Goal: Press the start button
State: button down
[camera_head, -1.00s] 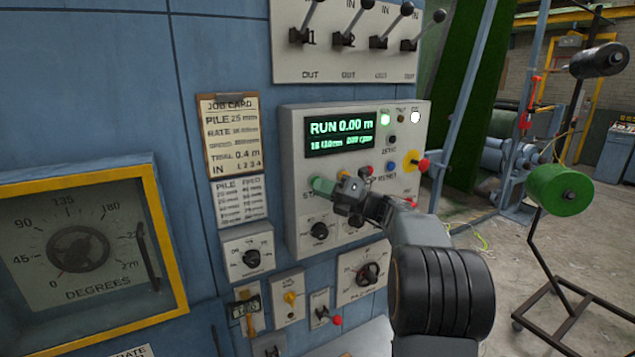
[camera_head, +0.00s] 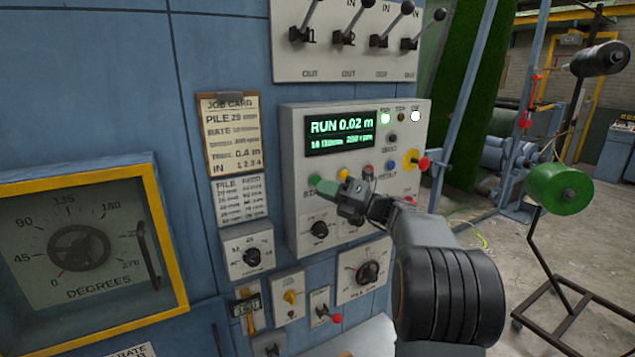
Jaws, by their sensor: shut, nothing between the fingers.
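The green start button (camera_head: 315,180) is on the lower left of the grey control panel (camera_head: 293,215), with its label partly hidden. My gripper (camera_head: 327,190) is shut and empty. Its tip is just to the lower right of the button in the picture, and the button's green face shows beside it. A small gap seems to lie between them, but I cannot tell the exact depth. The display (camera_head: 340,131) on the panel is lit green and reads RUN 0.02 m, with a smaller line below. A green lamp (camera_head: 385,118) glows at the panel's top.
A red knob on a yellow base (camera_head: 423,163) and a blue button (camera_head: 391,166) are right of my gripper. Selector knobs (camera_head: 252,257) sit below. Levers (camera_head: 379,40) stick out above. A gauge in a yellow frame (camera_head: 80,247) is at the left.

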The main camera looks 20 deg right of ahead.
jog(key=shift+s+d, duration=0.15)
jog(key=shift+s, duration=1.1)
jog(key=shift+s+d, duration=0.15)
jog(key=shift+s, duration=1.1)
